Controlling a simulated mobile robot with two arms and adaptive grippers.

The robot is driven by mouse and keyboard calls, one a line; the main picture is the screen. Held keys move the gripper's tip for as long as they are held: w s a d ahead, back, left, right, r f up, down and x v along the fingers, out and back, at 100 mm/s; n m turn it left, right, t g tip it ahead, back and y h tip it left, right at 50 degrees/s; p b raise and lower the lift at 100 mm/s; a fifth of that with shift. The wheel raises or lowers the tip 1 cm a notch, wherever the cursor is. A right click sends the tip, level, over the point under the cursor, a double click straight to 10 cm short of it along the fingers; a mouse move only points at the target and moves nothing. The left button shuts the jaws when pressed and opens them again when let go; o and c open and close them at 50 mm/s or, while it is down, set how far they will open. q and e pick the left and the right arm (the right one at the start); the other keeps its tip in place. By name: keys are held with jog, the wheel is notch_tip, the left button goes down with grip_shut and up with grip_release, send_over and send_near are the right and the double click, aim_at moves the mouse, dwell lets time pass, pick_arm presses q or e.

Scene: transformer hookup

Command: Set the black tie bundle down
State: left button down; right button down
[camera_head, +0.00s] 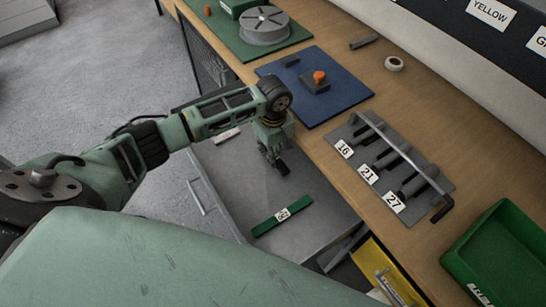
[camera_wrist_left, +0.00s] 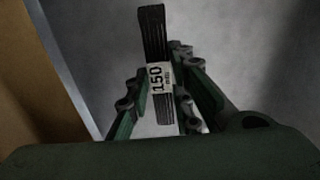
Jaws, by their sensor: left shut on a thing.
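The black tie bundle (camera_wrist_left: 152,30) has a white label reading 150 and sits between the fingers of my left gripper (camera_wrist_left: 158,95) in the wrist view. The gripper is shut on it. In the head view my left gripper (camera_head: 274,158) points down over the open grey drawer (camera_head: 310,205). The bundle is mostly hidden there by the fingers, and I cannot tell whether it touches the drawer floor. My right gripper is not in view.
A green bundle (camera_head: 283,215) with a white label lies in the drawer. A small pale piece (camera_head: 226,135) lies near its far end. The wooden bench (camera_head: 400,110) beside it carries a blue mat (camera_head: 340,100), a slotted grey rack (camera_head: 385,165) and a green bin (camera_head: 505,255).

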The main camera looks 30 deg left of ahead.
pick_arm(q)
notch_tip(320, 180, down, 3)
jog(key=shift+r, duration=0.15)
jog(key=shift+f, duration=0.25)
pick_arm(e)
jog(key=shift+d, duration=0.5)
pick_arm(q)
jog(key=shift+f, duration=0.1)
jog(key=c, duration=1.6)
grip_release()
jog(key=shift+o, duration=0.2)
notch_tip(320, 180, up, 12)
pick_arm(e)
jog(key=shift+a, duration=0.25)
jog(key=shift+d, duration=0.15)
